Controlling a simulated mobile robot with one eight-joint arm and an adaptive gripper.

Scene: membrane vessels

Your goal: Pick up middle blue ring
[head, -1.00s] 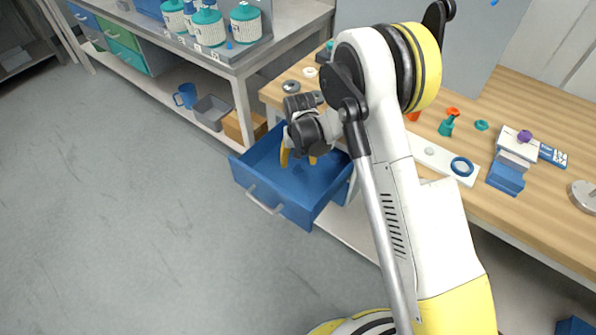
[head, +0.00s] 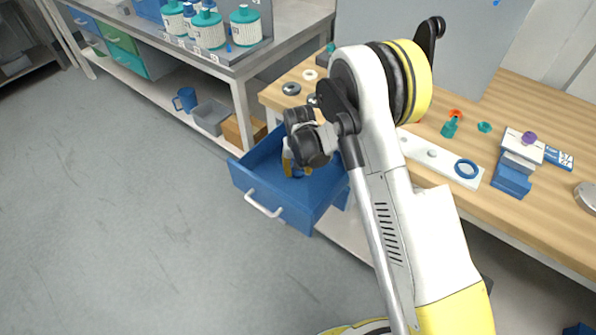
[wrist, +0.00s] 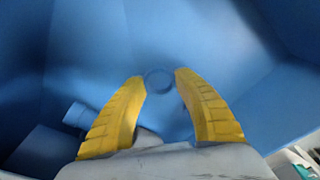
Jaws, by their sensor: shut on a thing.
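My gripper (head: 298,172) is down inside the open blue drawer (head: 268,198). Its two yellow fingers are shut on a blue ring, which shows between the fingertips in the wrist view (wrist: 159,80). The ring is much the same blue as the drawer, so its edges are hard to make out. Whether it touches the drawer floor I cannot tell. Another blue ring (head: 466,169) lies on the right end of a white strip (head: 412,147) on the wooden table.
The drawer walls stand close around my gripper. A blue block (head: 512,179), a teal piece (head: 450,128) and a purple knob (head: 529,138) are on the table. Open floor lies left of the drawer.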

